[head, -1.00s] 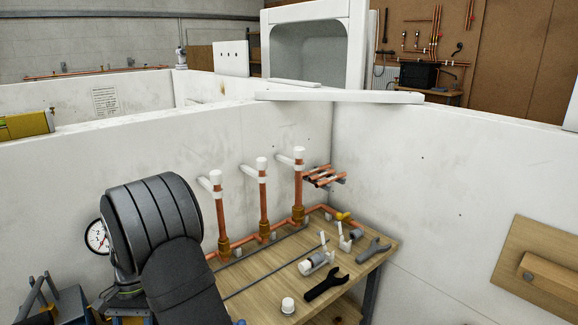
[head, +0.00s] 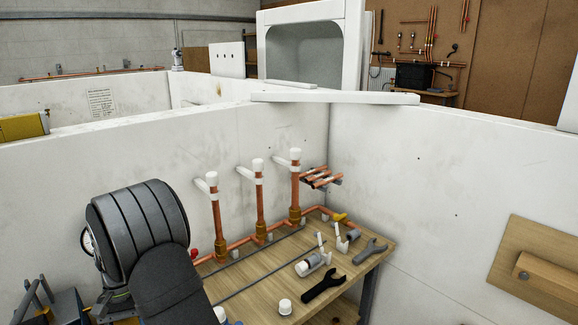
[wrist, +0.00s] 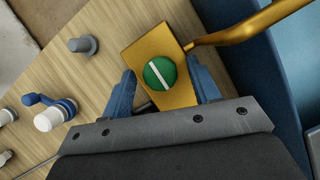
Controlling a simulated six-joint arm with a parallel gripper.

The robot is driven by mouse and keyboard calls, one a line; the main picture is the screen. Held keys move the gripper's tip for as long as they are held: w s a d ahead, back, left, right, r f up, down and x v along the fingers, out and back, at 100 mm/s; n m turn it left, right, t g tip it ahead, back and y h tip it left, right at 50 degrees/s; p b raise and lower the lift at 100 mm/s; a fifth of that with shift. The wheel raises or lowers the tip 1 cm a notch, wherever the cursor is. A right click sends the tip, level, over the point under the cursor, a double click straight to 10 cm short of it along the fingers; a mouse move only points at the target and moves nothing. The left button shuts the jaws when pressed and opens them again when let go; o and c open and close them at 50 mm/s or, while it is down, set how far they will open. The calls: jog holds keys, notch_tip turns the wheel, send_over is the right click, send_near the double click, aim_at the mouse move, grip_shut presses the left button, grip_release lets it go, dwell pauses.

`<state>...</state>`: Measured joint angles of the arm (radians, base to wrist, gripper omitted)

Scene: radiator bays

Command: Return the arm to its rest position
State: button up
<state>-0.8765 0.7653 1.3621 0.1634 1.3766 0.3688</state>
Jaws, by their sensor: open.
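My arm (head: 138,235) is the dark ribbed cylinder at the lower left of the head view, in front of the bench. My gripper (wrist: 164,76) shows in the wrist view with its two blue fingers spread apart. A brass block (wrist: 142,53) with a round green cap (wrist: 160,73) bearing a white stripe lies in the gap between them. I cannot tell how far below the fingers it is. In the head view my gripper is hidden.
The wooden bench (head: 249,294) carries copper pipes (head: 260,205) with white caps, dark wrenches (head: 323,287) and small fittings. White walls (head: 400,200) enclose it behind and right. A gauge (head: 86,241) is partly hidden by my arm. A gold rod (wrist: 245,28) crosses the wrist view's top right.

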jog(key=n+h, duration=0.1)
jog(key=n, duration=0.3)
jog(key=shift+s+a+t, duration=0.15)
jog(key=shift+t, duration=0.25)
jog(key=n+t, duration=0.1)
jog(key=n, duration=0.1)
jog(key=n+t+h, duration=0.1)
jog(key=n, duration=0.2)
jog(key=shift+n, duration=0.3)
